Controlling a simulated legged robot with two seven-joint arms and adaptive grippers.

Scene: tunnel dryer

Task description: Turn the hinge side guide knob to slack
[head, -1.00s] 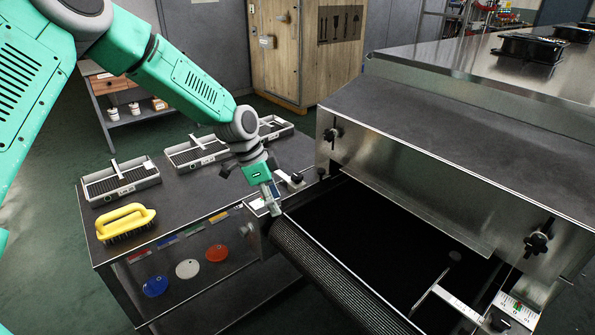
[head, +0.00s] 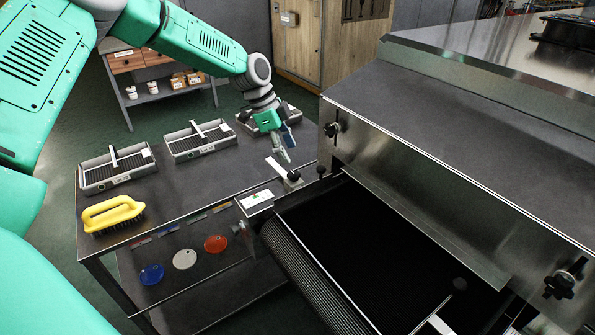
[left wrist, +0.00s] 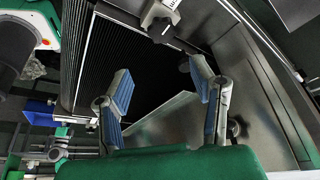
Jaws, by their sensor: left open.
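A dark guide knob (head: 293,177) with a pale arm sits at the table's right edge, beside the belt mouth. A white scale plate (head: 257,201) is in front of it. A dark knob also shows at the top of the left wrist view (left wrist: 160,20). The frames do not show which side is the hinge side. My left gripper (head: 286,154) hangs just behind and above the knob, apart from it. In the left wrist view its two blue-padded fingers (left wrist: 160,103) are spread with nothing between them. My right gripper is out of view.
The steel hood carries black knobs at its left (head: 333,130) and right (head: 565,280). A small black ball (head: 321,171) stands near the guide knob. The dark belt (head: 370,250) runs below the hood. A yellow brush (head: 112,214) and trays (head: 118,168) lie on the table.

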